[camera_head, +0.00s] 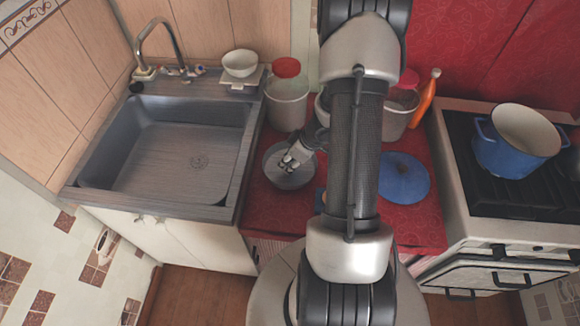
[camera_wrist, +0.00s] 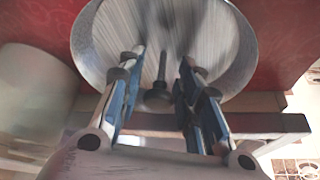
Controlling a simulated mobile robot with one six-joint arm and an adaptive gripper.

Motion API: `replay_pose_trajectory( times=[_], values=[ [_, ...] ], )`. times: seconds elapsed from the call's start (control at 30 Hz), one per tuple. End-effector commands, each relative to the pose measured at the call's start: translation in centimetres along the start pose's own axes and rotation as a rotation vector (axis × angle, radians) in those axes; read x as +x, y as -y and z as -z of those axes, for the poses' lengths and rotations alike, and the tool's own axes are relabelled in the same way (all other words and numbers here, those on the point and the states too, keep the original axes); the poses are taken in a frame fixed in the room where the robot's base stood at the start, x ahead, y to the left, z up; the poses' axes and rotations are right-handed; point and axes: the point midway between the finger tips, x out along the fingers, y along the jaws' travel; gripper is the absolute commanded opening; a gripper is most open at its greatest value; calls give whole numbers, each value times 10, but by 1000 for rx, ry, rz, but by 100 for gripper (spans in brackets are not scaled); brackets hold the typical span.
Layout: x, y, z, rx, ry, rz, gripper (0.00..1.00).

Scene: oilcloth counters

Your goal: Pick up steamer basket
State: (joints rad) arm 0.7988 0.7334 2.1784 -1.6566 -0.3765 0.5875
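The steamer basket (camera_head: 290,181) is a round, shallow grey metal dish on the red counter, right of the sink. My gripper (camera_head: 288,161) is over it in the head view and covers part of its inside. In the wrist view the basket (camera_wrist: 222,40) fills the upper middle, and its ribbed inside shows. My gripper (camera_wrist: 164,62) is open there, its two fingers apart with a dark upright post with a rounded end (camera_wrist: 159,95) showing between them. I cannot tell whether the fingers touch the basket.
A pale canister with a red lid (camera_head: 288,88) stands behind the basket. A blue lid (camera_head: 403,178) lies to the right, beyond my arm. A blue pot (camera_head: 512,150) is on the stove. The empty sink (camera_head: 165,150) is at left.

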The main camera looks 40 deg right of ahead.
Motion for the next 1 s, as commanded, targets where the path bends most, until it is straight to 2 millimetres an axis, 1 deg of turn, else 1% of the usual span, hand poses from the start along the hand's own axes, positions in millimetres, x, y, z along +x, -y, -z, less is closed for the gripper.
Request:
replay_pose_trajectory(
  times=[0.03,0.07,0.43,1.0],
  values=[
    [0,0,0,0,0,0,26],
    [0,0,0,0,0,0,24],
    [0,0,0,0,0,0,0],
    [0,0,0,0,0,0,0]
  ],
)
